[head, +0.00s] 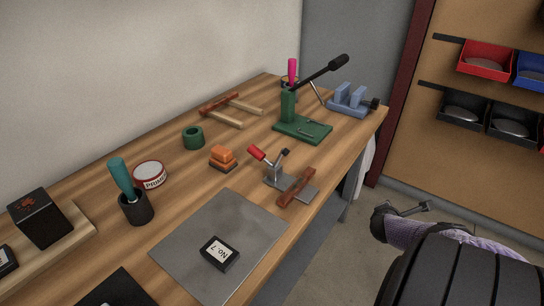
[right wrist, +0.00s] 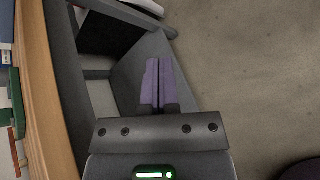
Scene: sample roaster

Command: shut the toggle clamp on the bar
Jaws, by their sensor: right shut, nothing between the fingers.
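The toggle clamp (head: 273,175) stands on the wooden bench. Its red handle (head: 256,152) tilts up to the left, and its dark-tipped clamping arm (head: 285,153) points up, clear of the bar. The reddish-brown bar (head: 297,187) lies across the clamp's grey base plate, just right of the clamp body. My right gripper shows in the right wrist view with its two purple fingers (right wrist: 159,82) together and empty. It is off the bench's right side, away from the clamp. My left gripper is not in view.
A green press (head: 302,128) and a blue vise (head: 350,101) stand behind the clamp. An orange block (head: 223,157) is to its left. A grey mat (head: 215,230) with a black No. 7 box (head: 220,253) lies in front. Open floor is right of the bench.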

